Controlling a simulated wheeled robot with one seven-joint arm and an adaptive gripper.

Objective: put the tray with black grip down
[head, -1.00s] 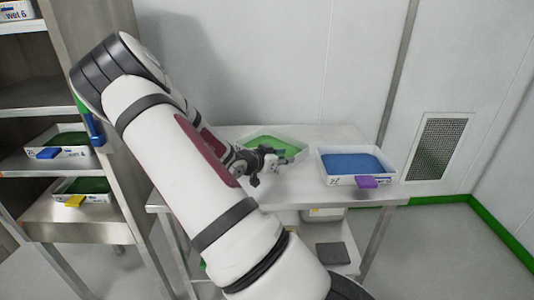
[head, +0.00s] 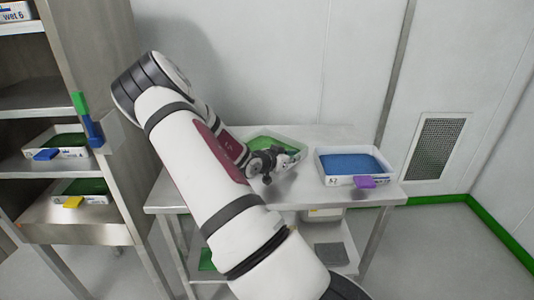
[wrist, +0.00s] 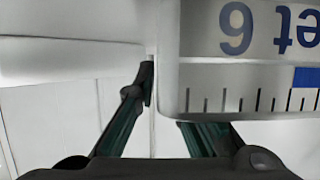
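A white tray with green contents (head: 290,143) rests on the metal table, partly covered by my arm. My gripper (head: 268,162) is at its front side. No black grip can be made out apart from the dark gripper parts there. In the wrist view, a white wall (wrist: 205,75) with upside-down lettering ending in "et 6" and a tick scale is close on the right. One finger of my gripper (wrist: 160,95) shows left of the wall's edge. The other finger's tip is hidden behind the wall, so its closure is unclear.
A blue-filled tray (head: 327,165) with a purple grip (head: 364,182) stands close on the right of the table (head: 215,192). A rack at left holds trays with blue (head: 46,154) and yellow (head: 73,202) grips. A vent wall (head: 437,147) is at right.

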